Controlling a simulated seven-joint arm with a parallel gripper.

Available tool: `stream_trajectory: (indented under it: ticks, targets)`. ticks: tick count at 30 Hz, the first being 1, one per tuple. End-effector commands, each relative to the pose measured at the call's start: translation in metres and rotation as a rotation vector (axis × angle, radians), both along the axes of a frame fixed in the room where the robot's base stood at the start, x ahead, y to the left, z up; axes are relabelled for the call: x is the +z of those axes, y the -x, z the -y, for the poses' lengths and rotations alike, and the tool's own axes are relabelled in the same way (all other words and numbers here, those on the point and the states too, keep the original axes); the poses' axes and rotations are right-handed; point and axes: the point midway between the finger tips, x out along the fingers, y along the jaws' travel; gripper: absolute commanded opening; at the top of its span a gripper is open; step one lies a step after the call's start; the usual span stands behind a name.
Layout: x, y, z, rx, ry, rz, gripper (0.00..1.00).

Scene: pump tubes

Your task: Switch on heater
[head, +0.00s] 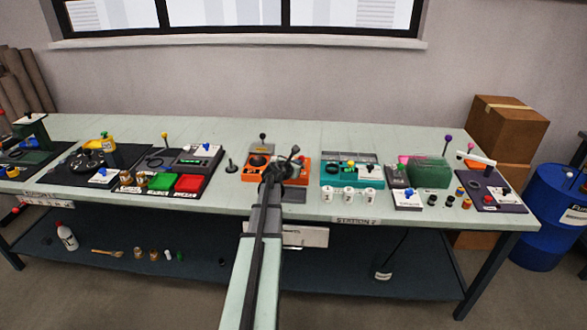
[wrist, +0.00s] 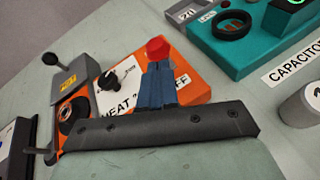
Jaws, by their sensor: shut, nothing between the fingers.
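The heater looks to be the orange unit, with its left part showing in the head view (head: 249,174) and its orange body in the wrist view (wrist: 193,82). Its white panel has partly covered lettering, with "HEAT" and an "FF" ending readable. A black knob (wrist: 107,79) sits on that panel. My gripper (head: 289,163) is over the unit's right part and hides some of it. In the wrist view its blue fingers (wrist: 158,72) are shut and empty, to the right of the knob and apart from it in the picture. A red rounded part (wrist: 157,48) shows just beyond the fingertips.
A grey box with a yellow label (wrist: 68,80) and a black ball lever (wrist: 53,59) stand by the unit's left end. A teal unit (head: 352,173) is to the right, with white cups (head: 348,194) before it. Bare tabletop (head: 222,140) lies behind left.

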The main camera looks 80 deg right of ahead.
Motion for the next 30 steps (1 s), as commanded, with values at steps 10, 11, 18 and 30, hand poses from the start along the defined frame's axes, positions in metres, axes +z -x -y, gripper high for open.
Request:
stream_trajectory:
  ticks: [10,11,18,30]
  targets:
    - [0.0005,-0.0001,0.0002,0.000,-0.004,0.000,0.00]
    - [0.0009,-0.0002,0.0005,0.000,-0.008,0.000,0.00]
    - [0.0032,-0.0002,0.0028,-0.001,-0.045,0.000,0.00]
    - [0.0070,-0.0003,0.0058,0.000,-0.089,0.000,0.00]
